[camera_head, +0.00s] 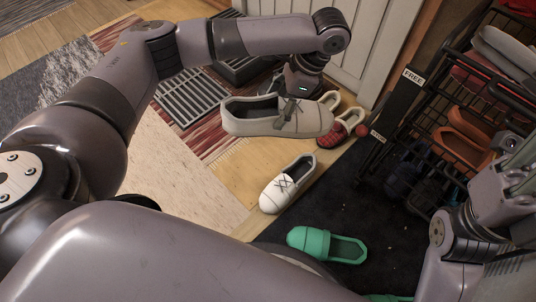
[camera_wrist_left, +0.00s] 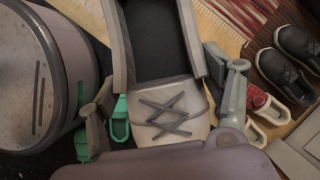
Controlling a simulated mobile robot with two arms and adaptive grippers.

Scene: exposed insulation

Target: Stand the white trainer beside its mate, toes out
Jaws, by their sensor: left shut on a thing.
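My left gripper (camera_head: 297,98) is shut on a white trainer (camera_head: 262,122), which it holds from above at the lace area. The held trainer's open heel end points left and its toe right in the head view. In the left wrist view, one finger of the left gripper (camera_wrist_left: 168,108) lies on each side of the trainer (camera_wrist_left: 197,125) and its dark crossed laces. Another white trainer (camera_head: 274,198) with dark laces sits on the floor below, toe to the lower left. My right gripper (camera_head: 517,172) is partly in view at the right edge; its jaws are unclear.
A green clog (camera_head: 308,240) lies on the dark mat (camera_head: 390,225). A wire rack (camera_head: 440,118) of shoes stands at the right. Dark shoes (camera_wrist_left: 282,74) show in the left wrist view.

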